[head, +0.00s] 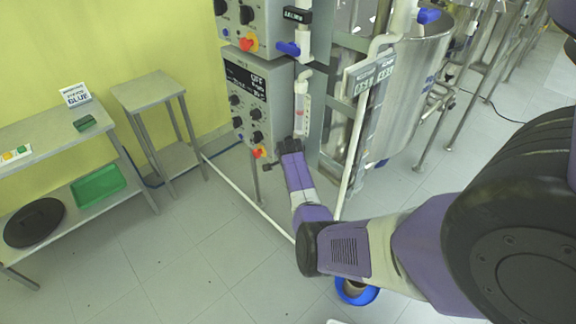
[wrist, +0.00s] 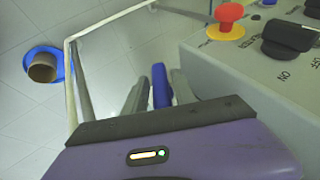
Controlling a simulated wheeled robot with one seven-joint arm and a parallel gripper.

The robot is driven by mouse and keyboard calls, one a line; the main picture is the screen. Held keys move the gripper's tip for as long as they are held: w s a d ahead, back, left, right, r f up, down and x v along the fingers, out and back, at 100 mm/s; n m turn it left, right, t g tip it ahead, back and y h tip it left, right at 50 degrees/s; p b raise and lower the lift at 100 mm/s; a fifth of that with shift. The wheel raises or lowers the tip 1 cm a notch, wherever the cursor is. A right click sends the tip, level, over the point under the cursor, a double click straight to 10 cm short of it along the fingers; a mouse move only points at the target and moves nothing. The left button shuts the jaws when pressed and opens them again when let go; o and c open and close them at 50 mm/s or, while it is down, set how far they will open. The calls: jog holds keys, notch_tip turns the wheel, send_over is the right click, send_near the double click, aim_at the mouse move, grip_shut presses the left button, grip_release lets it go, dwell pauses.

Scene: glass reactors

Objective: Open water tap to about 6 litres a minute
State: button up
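The water tap's blue lever (wrist: 160,86) stands between the two grey fingers of my gripper (wrist: 159,92) in the wrist view. The fingers look open around it, with a gap on the left side; whether the right finger touches it is hard to tell. In the head view my gripper (head: 291,146) is at the lower right of the lower control box (head: 262,100) and hides the lever. A clear flow meter tube (head: 301,116) stands just above; its reading is too small to make out.
The red-and-yellow stop button (wrist: 226,20) and black knobs (wrist: 287,38) are close on the right. An upper box (head: 245,25) has its own blue lever (head: 288,48). A steel reactor (head: 412,90) and white pipes stand right.

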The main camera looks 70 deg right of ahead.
jog(key=shift+o, duration=0.4)
jog(key=shift+r, duration=0.15)
jog(key=v, duration=0.7)
jog(key=shift+a+r, duration=0.2)
jog(key=shift+s, duration=0.1)
dwell(0.6)
